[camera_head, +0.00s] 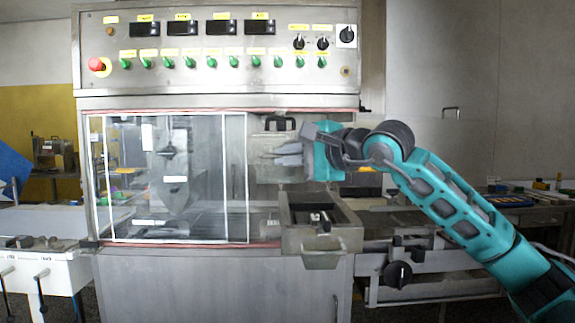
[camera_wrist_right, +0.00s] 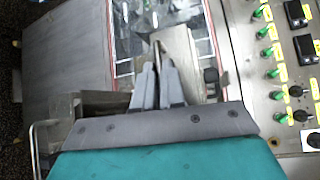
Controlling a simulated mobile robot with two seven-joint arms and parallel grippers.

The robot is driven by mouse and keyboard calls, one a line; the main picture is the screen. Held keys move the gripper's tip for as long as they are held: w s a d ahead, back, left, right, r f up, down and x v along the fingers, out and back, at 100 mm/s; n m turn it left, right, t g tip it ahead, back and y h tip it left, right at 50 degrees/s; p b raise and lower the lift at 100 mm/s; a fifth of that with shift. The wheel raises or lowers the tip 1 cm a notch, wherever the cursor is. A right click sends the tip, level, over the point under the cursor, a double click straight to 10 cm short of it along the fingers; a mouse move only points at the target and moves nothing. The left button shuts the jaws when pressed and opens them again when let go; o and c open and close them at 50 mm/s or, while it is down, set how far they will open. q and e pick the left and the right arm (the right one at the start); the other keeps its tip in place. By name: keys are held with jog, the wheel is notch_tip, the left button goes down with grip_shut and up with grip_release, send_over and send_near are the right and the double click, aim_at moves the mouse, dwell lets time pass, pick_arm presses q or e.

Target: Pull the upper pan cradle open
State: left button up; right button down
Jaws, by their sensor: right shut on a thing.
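My right gripper (camera_head: 278,154) reaches in from the right at the right end of the machine's opening. In the right wrist view its fingers (camera_wrist_right: 158,72) are closed together around a thin metal piece (camera_wrist_right: 157,47). This looks like part of the upper pan cradle (camera_wrist_right: 182,52), a pale metal face just beyond the fingertips. A lower metal pan box (camera_head: 291,212) with a front handle (camera_head: 323,263) sticks out below the gripper. My left gripper is not in view.
A clear sliding window (camera_head: 175,190) covers the opening to the left. A black handle (camera_head: 280,123) sits just above the gripper. The control panel (camera_head: 220,75) spans the top. A rail with a black knob (camera_head: 398,275) lies at the lower right, under my right arm.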

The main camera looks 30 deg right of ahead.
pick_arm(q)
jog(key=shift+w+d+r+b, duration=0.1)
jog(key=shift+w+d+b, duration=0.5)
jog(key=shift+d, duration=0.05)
pick_arm(e)
jog(key=shift+s+a+f, duration=0.15)
jog(key=shift+s+a, duration=0.4)
jog(key=shift+s, duration=0.35)
jog(key=shift+s+a+f, duration=0.1)
jog(key=shift+s+a, duration=0.45)
jog(key=shift+s, duration=0.3)
jog(key=c, duration=1.2)
grip_release()
jog(key=shift+r, duration=0.15)
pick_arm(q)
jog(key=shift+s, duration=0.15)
pick_arm(e)
jog(key=shift+s, duration=0.1)
